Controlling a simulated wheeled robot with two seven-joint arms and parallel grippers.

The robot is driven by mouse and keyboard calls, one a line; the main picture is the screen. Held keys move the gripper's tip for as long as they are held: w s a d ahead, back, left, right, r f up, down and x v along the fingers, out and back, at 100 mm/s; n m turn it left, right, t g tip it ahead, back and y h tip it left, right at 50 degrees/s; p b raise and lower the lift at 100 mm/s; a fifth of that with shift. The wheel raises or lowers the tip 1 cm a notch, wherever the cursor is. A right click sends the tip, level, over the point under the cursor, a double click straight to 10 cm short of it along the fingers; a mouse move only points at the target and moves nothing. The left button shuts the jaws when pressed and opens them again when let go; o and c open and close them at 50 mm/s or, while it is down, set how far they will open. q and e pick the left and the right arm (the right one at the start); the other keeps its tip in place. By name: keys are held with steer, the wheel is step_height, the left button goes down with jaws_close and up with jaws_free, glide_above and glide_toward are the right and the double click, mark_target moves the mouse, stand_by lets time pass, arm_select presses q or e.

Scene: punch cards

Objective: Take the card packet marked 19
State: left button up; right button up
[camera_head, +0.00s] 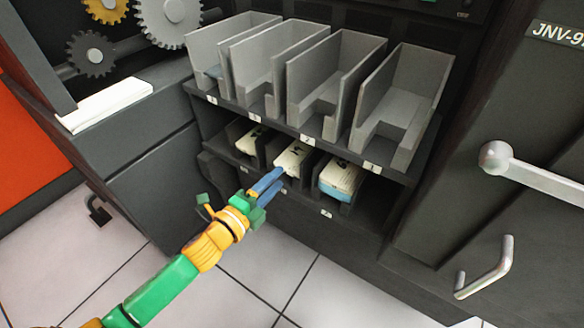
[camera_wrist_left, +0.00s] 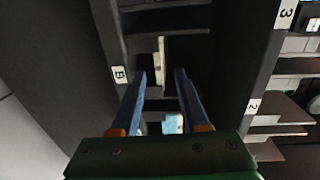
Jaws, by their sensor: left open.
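Three card packets lie in the lower shelf slots in the head view: a left one (camera_head: 252,140), a middle one (camera_head: 292,158) and a right one (camera_head: 340,178) with a blue lower part. Their marks are too small to read, so I cannot tell which is 19. My left gripper (camera_head: 272,180) is open, its blue fingers pointing at the front of the middle slot. In the left wrist view, the left gripper (camera_wrist_left: 160,75) has its fingers apart. A thin pale object (camera_wrist_left: 160,62) shows between and beyond the tips. My right gripper is not in view.
Slot dividers and the shelf edge lie close around the left gripper. A white stack (camera_head: 104,106) lies at left. A cabinet with a handle (camera_head: 488,268) stands at right.

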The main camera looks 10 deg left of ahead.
mark_target(289, 166)
arm_select(q)
steer(key=b+x, duration=0.1)
steer(key=x, duration=0.5)
steer(key=shift+w+f, duration=0.1)
steer(key=shift+w, duration=0.1)
steer(key=shift+w+d, duration=0.2)
steer(key=shift+w, duration=0.3)
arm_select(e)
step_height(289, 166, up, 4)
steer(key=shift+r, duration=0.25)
arm_select(q)
jaws_close()
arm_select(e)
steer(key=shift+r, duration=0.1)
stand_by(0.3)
arm_select(q)
steer(key=shift+r+p, duration=0.85)
steer(key=shift+r, duration=0.1)
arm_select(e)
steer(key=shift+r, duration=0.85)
